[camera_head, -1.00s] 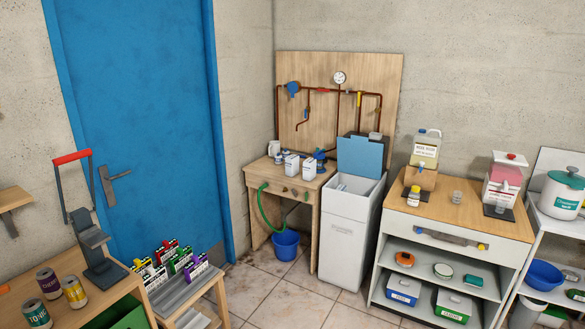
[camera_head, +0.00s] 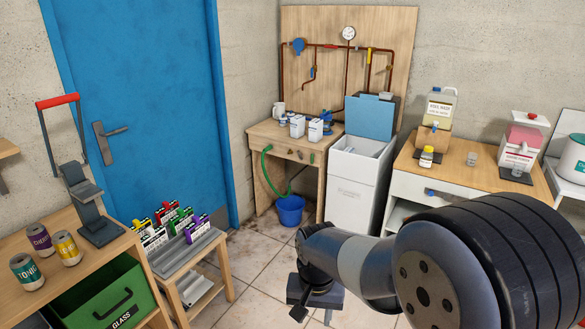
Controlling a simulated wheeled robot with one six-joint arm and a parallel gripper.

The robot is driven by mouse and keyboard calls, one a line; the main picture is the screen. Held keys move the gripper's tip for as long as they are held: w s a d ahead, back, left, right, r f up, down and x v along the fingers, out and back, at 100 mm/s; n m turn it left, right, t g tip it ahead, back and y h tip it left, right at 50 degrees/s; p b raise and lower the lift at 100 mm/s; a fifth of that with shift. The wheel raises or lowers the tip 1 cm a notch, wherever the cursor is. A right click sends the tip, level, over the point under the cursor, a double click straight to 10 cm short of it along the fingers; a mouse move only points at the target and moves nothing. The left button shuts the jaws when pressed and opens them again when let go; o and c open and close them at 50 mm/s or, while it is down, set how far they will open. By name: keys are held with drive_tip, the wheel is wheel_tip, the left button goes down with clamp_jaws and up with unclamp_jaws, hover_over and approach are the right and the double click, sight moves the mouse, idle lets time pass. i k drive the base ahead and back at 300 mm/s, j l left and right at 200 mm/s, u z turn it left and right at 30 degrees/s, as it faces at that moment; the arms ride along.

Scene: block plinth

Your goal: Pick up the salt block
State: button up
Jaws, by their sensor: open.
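Two small white blocks stand side by side on the wooden bench, a left one (camera_head: 297,126) and a right one (camera_head: 315,130). They look like the salt blocks, but their markings are too small to read. To their right stands a white cabinet (camera_head: 352,190) with its blue lid (camera_head: 370,118) raised. My gripper (camera_head: 314,313) is at the lower middle, in front of the bench and cabinet and apart from the blocks. It points downward, is open, and no object shows in it. My arm hides part of the floor and the right-hand counter.
The wooden bench (camera_head: 262,137) also holds a mug (camera_head: 279,109) and blue fittings (camera_head: 327,118). A green hose runs to a blue bucket (camera_head: 290,210) on the floor. Tiled floor (camera_head: 255,262) is free between.

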sight(297, 122)
drive_tip(key=i+u, duration=0.3)
drive_tip(key=i, duration=1.6)
drive_tip(key=i+z, duration=0.15)
drive_tip(key=i, duration=0.4)
drive_tip(key=i+j+z, duration=0.2)
drive_tip(key=i, duration=0.3)
drive_tip(key=i+j+z, duration=0.15)
drive_tip(key=i, duration=0.4)
drive_tip(key=i+j+z, duration=0.15)
drive_tip(key=i+j, duration=0.15)
drive_tip(key=i, duration=0.2)
drive_tip(key=i+j+z, duration=0.6)
drive_tip(key=i, duration=0.1)
